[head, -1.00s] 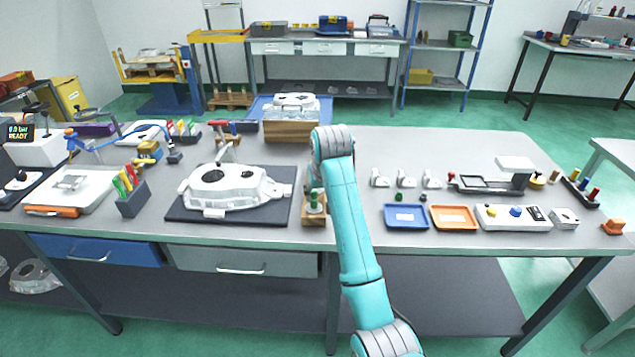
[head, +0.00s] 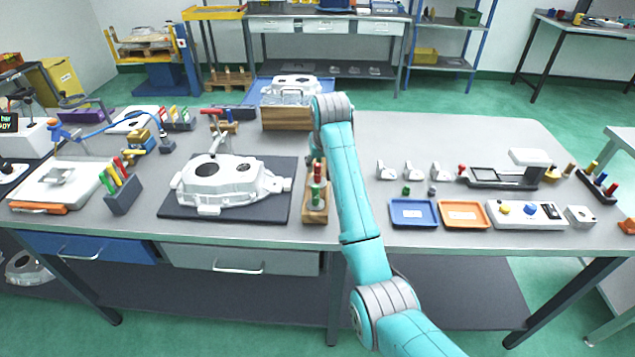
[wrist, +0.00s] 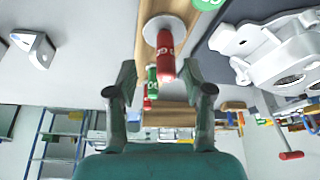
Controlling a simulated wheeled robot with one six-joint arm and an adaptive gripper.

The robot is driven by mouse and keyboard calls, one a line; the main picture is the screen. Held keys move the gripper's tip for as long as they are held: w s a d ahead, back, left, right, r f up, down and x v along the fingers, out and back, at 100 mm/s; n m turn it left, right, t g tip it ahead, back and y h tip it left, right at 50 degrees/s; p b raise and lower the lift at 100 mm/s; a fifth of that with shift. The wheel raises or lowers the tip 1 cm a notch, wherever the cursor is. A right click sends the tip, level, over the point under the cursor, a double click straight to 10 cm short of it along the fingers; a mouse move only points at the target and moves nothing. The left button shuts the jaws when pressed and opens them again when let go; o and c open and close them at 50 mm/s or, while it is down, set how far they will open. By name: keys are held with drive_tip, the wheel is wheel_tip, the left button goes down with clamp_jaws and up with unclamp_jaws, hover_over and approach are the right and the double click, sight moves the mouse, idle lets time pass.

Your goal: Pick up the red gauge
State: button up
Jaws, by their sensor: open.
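The red gauge (wrist: 166,58) stands out from a pale round base in the wrist view, with white lettering on its side. My gripper (wrist: 159,66) is open, with one finger on each side of the red gauge's line. I cannot tell whether the gauge is fully between the fingertips, and no contact shows. A green gauge (wrist: 152,82) shows just beyond it. In the head view the gauges sit on a small wooden stand (head: 314,217), partly hidden by my arm.
A white casting (head: 222,184) lies on a dark mat (head: 283,205) left of the stand. A wooden block (head: 287,119) stands behind. A blue tray (head: 413,214) and an orange tray (head: 464,215) lie to the right. The table behind the right-hand parts is clear.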

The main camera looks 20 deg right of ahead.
sight(318, 170)
drive_tip(key=shift+a+x, duration=0.15)
drive_tip(key=shift+x, duration=1.15)
drive_tip(key=shift+a+x, duration=0.2)
drive_tip(key=shift+x, duration=1.1)
drive_tip(key=shift+s, duration=0.15)
clamp_jaws()
